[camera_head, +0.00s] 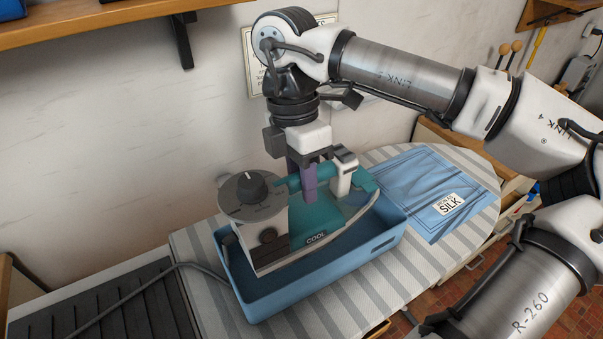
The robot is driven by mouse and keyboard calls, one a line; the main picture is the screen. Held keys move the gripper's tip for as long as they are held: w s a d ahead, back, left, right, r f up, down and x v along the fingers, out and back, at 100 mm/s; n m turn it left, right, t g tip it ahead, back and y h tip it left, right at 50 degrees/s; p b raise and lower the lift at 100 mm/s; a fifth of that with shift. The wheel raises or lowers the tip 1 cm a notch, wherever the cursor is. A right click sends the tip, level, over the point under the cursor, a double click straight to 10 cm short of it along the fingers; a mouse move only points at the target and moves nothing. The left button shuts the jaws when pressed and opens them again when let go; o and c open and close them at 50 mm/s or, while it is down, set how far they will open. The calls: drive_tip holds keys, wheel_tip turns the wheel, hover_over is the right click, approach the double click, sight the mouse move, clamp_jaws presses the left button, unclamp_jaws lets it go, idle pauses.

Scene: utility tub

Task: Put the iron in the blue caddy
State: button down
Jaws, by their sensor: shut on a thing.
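The iron (269,245) has a teal body and handle, a grey round top with a black dial, and a label reading "COOL". My gripper (309,191) points down and is shut on the iron's teal handle. The blue caddy (330,279) is an open rectangular tub on the striped board. The iron is over the caddy's opening, tilted, with its lower edge appearing within the rim. I cannot tell whether the iron touches the caddy's floor. The far inside of the caddy is hidden behind the iron.
A folded blue cloth (415,186) with a "SILK" label lies on the striped ironing board (194,256), right of the caddy. A grey cord (134,285) runs left across a dark slatted surface (106,306). A wooden shelf (96,23) and the wall stand behind.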

sight(302, 211)
drive_tip(key=shift+f+b, duration=2)
drive_tip(key=shift+f, duration=1.95)
drive_tip(key=shift+f+b, duration=0.5)
drive_tip(key=shift+b, duration=0.05)
drive_tip(key=c, duration=1.1)
unclamp_jaws()
